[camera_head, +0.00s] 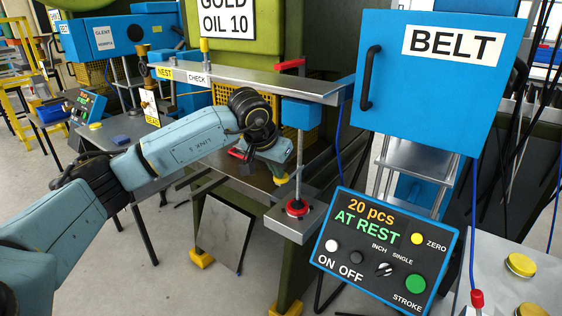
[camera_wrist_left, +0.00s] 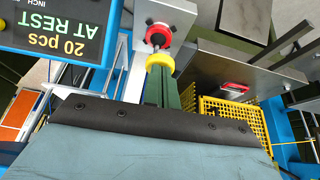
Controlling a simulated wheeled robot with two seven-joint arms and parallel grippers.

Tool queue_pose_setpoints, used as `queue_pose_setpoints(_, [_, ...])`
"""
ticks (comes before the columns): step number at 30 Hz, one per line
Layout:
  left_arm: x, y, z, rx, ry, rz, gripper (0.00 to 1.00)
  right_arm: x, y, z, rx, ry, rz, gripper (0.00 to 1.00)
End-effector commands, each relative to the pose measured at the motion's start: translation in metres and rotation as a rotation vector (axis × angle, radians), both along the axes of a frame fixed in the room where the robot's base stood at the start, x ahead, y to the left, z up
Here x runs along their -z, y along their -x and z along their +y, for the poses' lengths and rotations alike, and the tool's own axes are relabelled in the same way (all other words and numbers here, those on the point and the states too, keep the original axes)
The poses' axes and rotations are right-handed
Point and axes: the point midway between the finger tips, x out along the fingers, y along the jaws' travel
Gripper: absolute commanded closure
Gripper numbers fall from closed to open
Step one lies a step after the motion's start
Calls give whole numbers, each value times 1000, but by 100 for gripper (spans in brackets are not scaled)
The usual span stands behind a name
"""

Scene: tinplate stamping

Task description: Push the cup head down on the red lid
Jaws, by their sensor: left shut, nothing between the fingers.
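A round red lid (camera_head: 296,208) with a dark centre sits on a grey block at the foot of an upright metal rod. It also shows in the left wrist view (camera_wrist_left: 158,34), near the top. My left gripper (camera_head: 281,179) is shut and empty, its yellow tips pointing down, above and a little left of the red lid in the head view. In the left wrist view its dark green fingers end in yellow tips (camera_wrist_left: 160,62), right beside the lid; I cannot tell whether they touch it. A separate cup head I cannot make out. My right gripper is not in view.
A control panel (camera_head: 385,255) reading "20 pcs AT REST" stands at the right of the lid. A blue BELT cabinet (camera_head: 433,75) is above it. A long metal bar (camera_head: 255,83) runs over my arm. A yellow mesh guard (camera_wrist_left: 235,120) shows in the left wrist view.

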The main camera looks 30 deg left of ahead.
Motion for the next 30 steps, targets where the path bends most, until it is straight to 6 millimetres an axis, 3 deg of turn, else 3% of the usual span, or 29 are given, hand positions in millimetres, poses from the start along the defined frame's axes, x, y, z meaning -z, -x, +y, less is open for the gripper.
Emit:
queue_pose_setpoints(1, [15,1,0,-1,-2,11,100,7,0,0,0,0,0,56])
queue_pose_setpoints(6, [24,3,1,-2,-5,21,100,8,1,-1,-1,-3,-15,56])
queue_pose_setpoints(16, [26,4,2,-5,-5,26,100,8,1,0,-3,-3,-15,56])
queue_pose_setpoints(24, [15,32,3,-3,-5,27,100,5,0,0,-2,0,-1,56])
queue_pose_setpoints(30, [11,32,2,-3,-2,17,100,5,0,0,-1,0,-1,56])
